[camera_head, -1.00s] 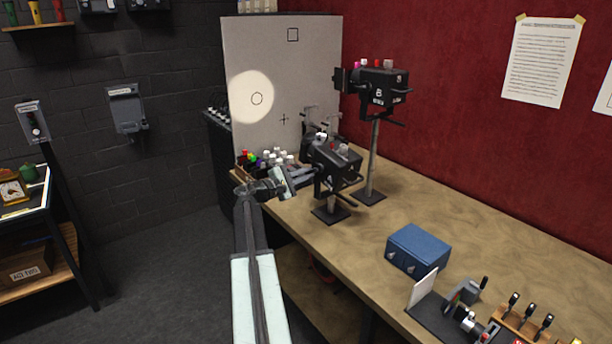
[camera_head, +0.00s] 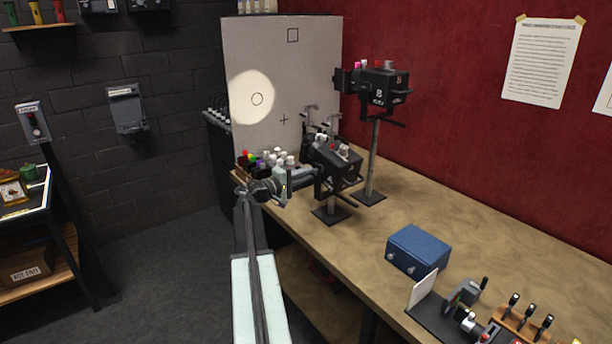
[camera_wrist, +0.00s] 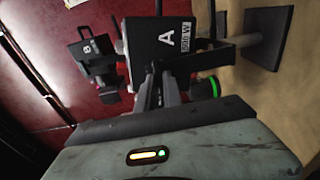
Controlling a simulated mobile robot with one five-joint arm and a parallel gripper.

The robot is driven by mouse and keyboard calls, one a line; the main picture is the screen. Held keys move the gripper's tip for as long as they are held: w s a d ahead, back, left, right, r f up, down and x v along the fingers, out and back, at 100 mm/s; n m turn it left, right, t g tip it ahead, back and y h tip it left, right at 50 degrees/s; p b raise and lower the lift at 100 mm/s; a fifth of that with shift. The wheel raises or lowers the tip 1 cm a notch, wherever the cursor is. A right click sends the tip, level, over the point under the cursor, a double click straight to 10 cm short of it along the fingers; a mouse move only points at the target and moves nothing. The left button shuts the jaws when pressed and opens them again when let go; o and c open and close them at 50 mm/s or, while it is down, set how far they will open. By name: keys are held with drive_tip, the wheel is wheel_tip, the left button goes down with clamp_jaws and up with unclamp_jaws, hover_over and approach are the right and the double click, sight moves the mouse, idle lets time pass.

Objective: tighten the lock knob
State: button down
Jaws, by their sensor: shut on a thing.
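Lamp A (camera_head: 338,160) is a black box lamp on a short stand on the bench. It also shows in the wrist view (camera_wrist: 182,60), tilted by the camera's roll. My gripper (camera_head: 312,171) reaches its left side, and its fingers (camera_wrist: 160,92) are shut at the lamp's side in the wrist view. They appear shut on the lock knob, which they mostly hide. A dark round part with a bright green ring (camera_wrist: 213,87) sits just right of the fingers in the wrist view.
Lamp B (camera_head: 378,88) stands on a taller pole behind lamp A. A blue box (camera_head: 418,249) sits on the bench to the right. A tray of coloured pieces (camera_head: 262,160) lies behind my gripper. A pale board (camera_head: 310,75) carries a round light spot.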

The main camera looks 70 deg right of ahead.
idle(0.4)
drive_tip(key=c, duration=1.5)
unclamp_jaws()
drive_tip(key=v, duration=0.8)
